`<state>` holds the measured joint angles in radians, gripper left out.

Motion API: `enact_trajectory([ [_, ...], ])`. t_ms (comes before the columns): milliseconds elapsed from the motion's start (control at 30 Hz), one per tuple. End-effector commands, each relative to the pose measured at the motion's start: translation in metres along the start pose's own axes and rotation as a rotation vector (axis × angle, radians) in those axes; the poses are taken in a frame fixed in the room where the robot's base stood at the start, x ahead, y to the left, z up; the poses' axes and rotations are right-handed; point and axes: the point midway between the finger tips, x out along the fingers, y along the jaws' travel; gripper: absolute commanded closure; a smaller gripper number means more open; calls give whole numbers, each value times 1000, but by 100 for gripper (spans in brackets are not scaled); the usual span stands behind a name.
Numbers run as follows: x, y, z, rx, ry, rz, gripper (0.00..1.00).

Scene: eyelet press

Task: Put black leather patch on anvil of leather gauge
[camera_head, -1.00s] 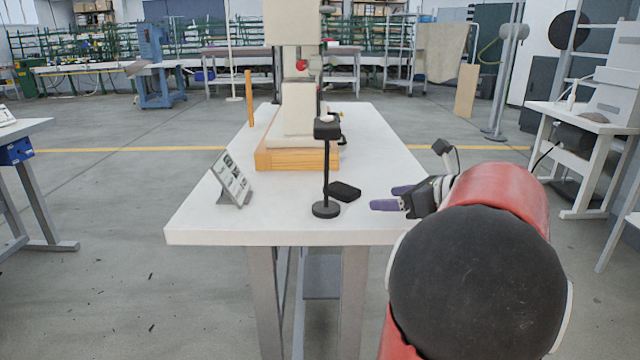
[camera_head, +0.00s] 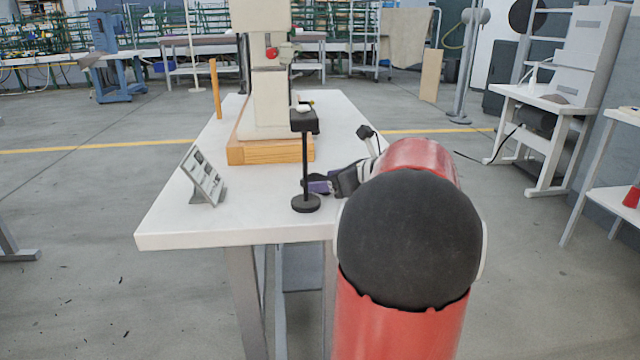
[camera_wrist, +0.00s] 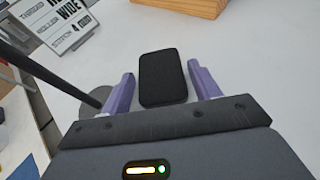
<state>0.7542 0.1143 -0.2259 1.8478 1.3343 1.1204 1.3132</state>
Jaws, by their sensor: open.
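The black leather patch (camera_wrist: 162,78) lies flat on the white table, between the purple fingers of my gripper (camera_wrist: 160,80) in the wrist view. The fingers are open, with a gap of white table on each side of the patch. In the head view my gripper (camera_head: 318,186) is low over the table behind a black stand; the patch is hard to make out there. That stand (camera_head: 305,160) has a round base, a thin post and a dark block on top with a small pale piece. It may be the leather gauge; I cannot make out an anvil.
The stand's base (camera_wrist: 80,108) is close to the left finger. A tilted sign (camera_head: 203,178) stands left on the white table (camera_head: 175,222). The cream press (camera_head: 270,95) on its wooden base (camera_head: 270,149) stands behind. The table's front left is clear.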

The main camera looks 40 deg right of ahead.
Motion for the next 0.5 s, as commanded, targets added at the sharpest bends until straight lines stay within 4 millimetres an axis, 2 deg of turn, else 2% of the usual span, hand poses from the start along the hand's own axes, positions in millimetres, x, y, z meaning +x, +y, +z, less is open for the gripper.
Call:
enact_trajectory([
  [100,0,0,0,0,0,0,38],
  [400,-1,0,0,0,0,0,75],
  [500,-1,0,0,-1,0,0,75],
])
